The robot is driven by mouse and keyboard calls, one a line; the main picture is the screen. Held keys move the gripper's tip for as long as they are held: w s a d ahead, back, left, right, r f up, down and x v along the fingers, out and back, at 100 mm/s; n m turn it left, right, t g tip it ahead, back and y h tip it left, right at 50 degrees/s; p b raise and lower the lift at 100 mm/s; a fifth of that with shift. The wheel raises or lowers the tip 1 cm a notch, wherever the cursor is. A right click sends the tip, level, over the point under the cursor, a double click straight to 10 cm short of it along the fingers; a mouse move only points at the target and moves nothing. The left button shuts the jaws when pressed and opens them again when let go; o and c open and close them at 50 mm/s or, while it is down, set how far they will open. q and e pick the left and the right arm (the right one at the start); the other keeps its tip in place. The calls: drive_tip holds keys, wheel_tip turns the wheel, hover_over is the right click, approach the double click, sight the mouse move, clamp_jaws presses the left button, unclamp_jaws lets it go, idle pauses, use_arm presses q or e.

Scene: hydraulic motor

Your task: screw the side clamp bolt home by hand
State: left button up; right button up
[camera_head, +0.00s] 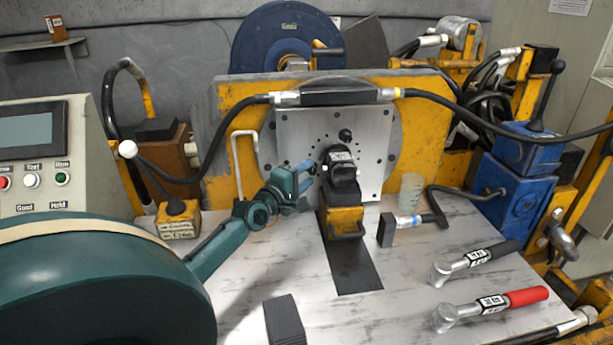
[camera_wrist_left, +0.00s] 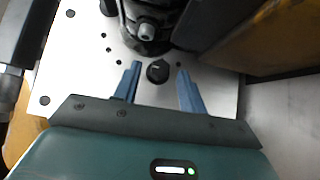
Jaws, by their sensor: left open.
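The side clamp bolt shows in the left wrist view as a black round knob (camera_wrist_left: 158,71) on the steel plate. It lies between the fingertips of my left gripper (camera_wrist_left: 158,88), with a gap visible on each side. In the head view my left gripper (camera_head: 306,179) is at the left side of the black hydraulic motor (camera_head: 342,172), in front of the plate (camera_head: 292,140); its fingers hide the bolt there. The left gripper is open and empty. The motor sits against the plate above a yellow carriage (camera_head: 346,220). My right gripper is not in view.
Another black knob (camera_head: 345,135) is on the plate above the motor. A hose with a thick black handle (camera_head: 338,97) crosses the plate's top.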

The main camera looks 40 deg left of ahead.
use_arm(q)
drive_tip(key=shift+w, duration=0.35)
drive_tip(key=shift+r, duration=0.1)
clamp_jaws()
